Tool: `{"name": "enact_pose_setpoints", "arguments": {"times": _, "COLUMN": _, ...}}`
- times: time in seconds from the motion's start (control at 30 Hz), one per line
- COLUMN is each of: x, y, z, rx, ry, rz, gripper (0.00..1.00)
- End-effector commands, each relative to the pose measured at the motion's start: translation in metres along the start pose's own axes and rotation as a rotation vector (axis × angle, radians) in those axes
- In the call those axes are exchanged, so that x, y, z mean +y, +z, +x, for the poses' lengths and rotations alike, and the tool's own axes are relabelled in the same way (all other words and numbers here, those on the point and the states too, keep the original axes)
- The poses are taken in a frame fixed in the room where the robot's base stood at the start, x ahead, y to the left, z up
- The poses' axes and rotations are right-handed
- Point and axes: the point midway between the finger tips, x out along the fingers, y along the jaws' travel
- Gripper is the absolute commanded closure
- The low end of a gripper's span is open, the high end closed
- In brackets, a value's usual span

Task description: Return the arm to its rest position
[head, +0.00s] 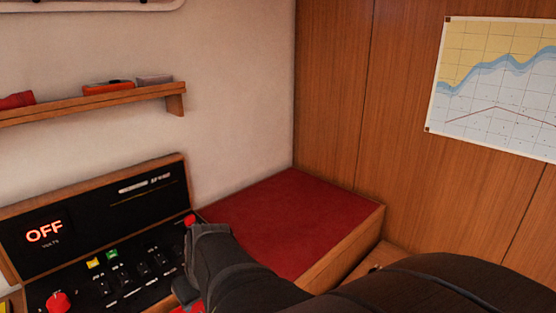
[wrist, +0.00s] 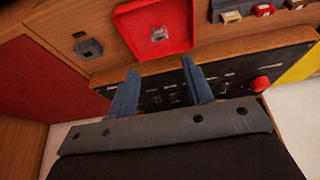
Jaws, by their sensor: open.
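My gripper shows in the wrist view (wrist: 160,67) with its two blue-grey fingers apart and nothing between them. Behind the fingers lies the black switch panel (wrist: 240,77), with a red knob (wrist: 262,84) at its right end. In the head view my dark arm reaches in from the lower right. Its wrist end is low over the right part of the switch panel (head: 120,212) and hides some of it. The fingers are mostly hidden there, and I cannot tell whether they touch anything.
The panel display (head: 44,232) reads OFF. A red-topped bench (head: 290,215) stands right of the panel. A wooden shelf (head: 60,108) with small items is on the wall. The wrist view shows a red tray (wrist: 185,44). A chart (head: 500,85) hangs at right.

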Motion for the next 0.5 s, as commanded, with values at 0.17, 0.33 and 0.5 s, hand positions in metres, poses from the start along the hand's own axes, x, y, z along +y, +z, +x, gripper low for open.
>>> {"name": "enact_pose_setpoints", "arguments": {"times": 0.17, "x": 0.0, "y": 0.001, "z": 0.012, "rx": -0.006, "ry": -0.002, "rz": 0.0, "gripper": 0.53}}
{"name": "enact_pose_setpoints", "arguments": {"times": 0.33, "x": 0.0, "y": 0.001, "z": 0.035, "rx": -0.005, "ry": -0.001, "rz": 0.0, "gripper": 0.53}}
{"name": "enact_pose_setpoints", "arguments": {"times": 0.5, "x": 0.0, "y": 0.001, "z": 0.056, "rx": -0.005, "ry": -0.002, "rz": 0.0, "gripper": 0.53}}
